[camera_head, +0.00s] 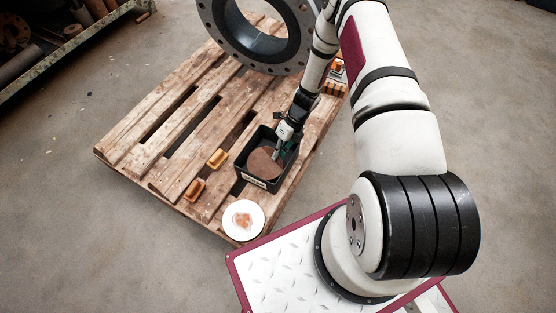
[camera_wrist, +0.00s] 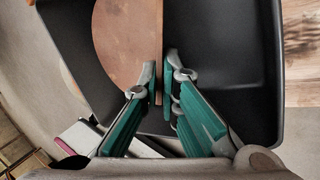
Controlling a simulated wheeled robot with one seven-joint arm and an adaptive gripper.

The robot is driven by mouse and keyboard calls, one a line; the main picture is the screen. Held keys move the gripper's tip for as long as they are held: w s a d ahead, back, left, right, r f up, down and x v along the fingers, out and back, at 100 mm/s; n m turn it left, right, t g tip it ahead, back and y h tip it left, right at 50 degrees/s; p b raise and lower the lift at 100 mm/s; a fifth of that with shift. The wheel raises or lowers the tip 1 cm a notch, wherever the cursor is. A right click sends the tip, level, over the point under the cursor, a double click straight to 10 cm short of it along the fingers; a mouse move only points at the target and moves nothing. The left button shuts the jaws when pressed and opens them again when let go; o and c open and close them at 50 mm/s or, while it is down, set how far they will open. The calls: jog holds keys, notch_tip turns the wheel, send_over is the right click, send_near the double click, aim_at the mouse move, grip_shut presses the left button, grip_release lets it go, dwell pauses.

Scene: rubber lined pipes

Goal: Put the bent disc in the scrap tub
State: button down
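The scrap tub is a black open box (camera_head: 242,172) on the wooden pallet, with a pale label on its front. The brown bent disc (camera_head: 264,163) shows inside the tub's outline, at its near left side. My gripper (camera_head: 285,150) reaches down into the tub at the disc's right edge. In the wrist view, the green-padded fingers of my gripper (camera_wrist: 160,82) stand close together on either side of the disc's straight edge (camera_wrist: 128,40) and appear shut on it. The black tub (camera_wrist: 228,45) lies around and beyond. Whether the disc touches the tub's floor is unclear.
The slatted pallet (camera_head: 150,130) carries a large grey flanged pipe (camera_head: 225,40) at the back. Two orange-brown blocks (camera_head: 218,158) (camera_head: 194,190) lie left of the tub. A white round piece with a brown patch (camera_head: 243,220) lies at the near corner. A shelf stands upper left.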

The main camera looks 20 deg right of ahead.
jog(key=shift+f+b, duration=0.7)
jog(key=shift+f, duration=1.2)
jog(key=c, duration=1.8)
grip_release()
jog(key=shift+f, duration=0.1)
